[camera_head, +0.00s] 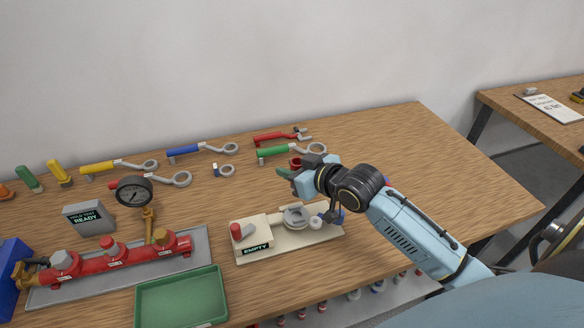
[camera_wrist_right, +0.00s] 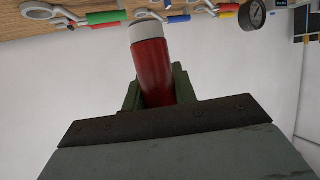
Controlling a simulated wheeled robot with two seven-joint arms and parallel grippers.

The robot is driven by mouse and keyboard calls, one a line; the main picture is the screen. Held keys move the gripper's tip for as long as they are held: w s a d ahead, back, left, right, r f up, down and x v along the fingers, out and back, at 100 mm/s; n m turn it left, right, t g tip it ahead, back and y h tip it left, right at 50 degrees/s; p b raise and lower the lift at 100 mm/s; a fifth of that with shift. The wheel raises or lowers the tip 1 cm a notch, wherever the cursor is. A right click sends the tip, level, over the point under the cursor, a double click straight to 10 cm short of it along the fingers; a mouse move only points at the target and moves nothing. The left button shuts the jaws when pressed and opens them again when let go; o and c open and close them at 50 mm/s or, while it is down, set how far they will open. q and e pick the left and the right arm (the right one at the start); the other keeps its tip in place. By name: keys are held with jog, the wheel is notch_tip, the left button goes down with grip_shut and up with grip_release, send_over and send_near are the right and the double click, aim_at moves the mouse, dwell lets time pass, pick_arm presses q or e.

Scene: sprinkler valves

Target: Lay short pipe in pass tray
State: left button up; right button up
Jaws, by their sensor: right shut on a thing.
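My right gripper (camera_head: 289,171) is shut on a short red pipe (camera_head: 296,162) above the table, behind the cream fixture. In the right wrist view the red pipe (camera_wrist_right: 155,72) sits between the two green fingers, with a pale grey end pointing away from the hand. In the head view the fingers partly hide the pipe. A green tray (camera_head: 182,272), probably the pass tray, lies at the table's front, left of the gripper and well apart from it. Its visible floor is empty. My left gripper is not in view.
A cream fixture (camera_head: 290,249) marked EMPTY stands between gripper and tray. A red manifold (camera_head: 131,252) with a gauge (camera_head: 134,191) is at the left. Several coloured wrenches (camera_head: 205,151) lie along the back. The table's right part (camera_head: 440,160) is clear.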

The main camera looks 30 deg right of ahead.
notch_tip(320, 180, up, 3)
jog(key=p, duration=0.3)
jog(key=shift+r, duration=0.2)
